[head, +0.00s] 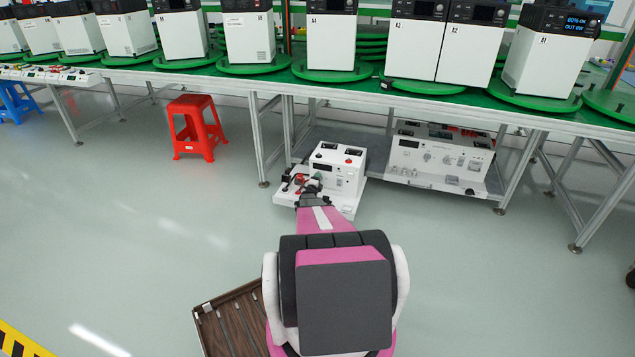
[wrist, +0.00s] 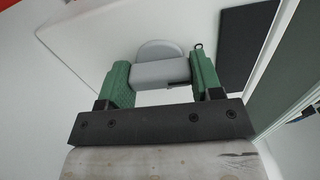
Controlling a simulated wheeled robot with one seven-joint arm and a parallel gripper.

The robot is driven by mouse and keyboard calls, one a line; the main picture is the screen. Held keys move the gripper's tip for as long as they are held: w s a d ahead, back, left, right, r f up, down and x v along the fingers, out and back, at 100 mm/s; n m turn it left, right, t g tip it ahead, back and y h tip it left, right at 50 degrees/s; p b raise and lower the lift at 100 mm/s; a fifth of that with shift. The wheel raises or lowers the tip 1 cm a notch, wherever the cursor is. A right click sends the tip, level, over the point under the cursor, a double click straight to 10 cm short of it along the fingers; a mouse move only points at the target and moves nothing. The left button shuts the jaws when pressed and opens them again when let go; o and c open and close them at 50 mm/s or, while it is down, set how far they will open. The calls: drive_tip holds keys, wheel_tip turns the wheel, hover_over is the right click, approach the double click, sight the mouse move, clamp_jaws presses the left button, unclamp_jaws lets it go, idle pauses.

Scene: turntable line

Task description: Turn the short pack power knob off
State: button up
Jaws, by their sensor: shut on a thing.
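The short pack (head: 343,170) is a white box unit with a dark display, low on the floor under the table edge. My gripper (head: 308,190) is at its front left side, and my arm hides part of the unit. In the wrist view, the green fingers of my gripper (wrist: 160,72) are shut on either side of the bar of a grey knob (wrist: 158,48). The knob has a rounded plate behind the bar and sits against a white panel. Its marks cannot be read here, so its on or off position cannot be told.
A longer white unit (head: 440,155) with knobs stands on the right under the green-topped table (head: 285,78). Table legs are close on both sides. A red stool (head: 194,128) is on the left. White units stand on turntables above. The floor in front is mostly clear.

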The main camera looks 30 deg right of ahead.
drive_tip(key=shift+n, duration=0.5)
drive_tip(key=o, duration=0.9)
drive_tip(key=shift+a, duration=0.1)
drive_tip(key=v, duration=1)
drive_tip(key=shift+s+a, duration=0.2)
drive_tip(key=shift+s, duration=0.1)
drive_tip(key=shift+a, duration=0.1)
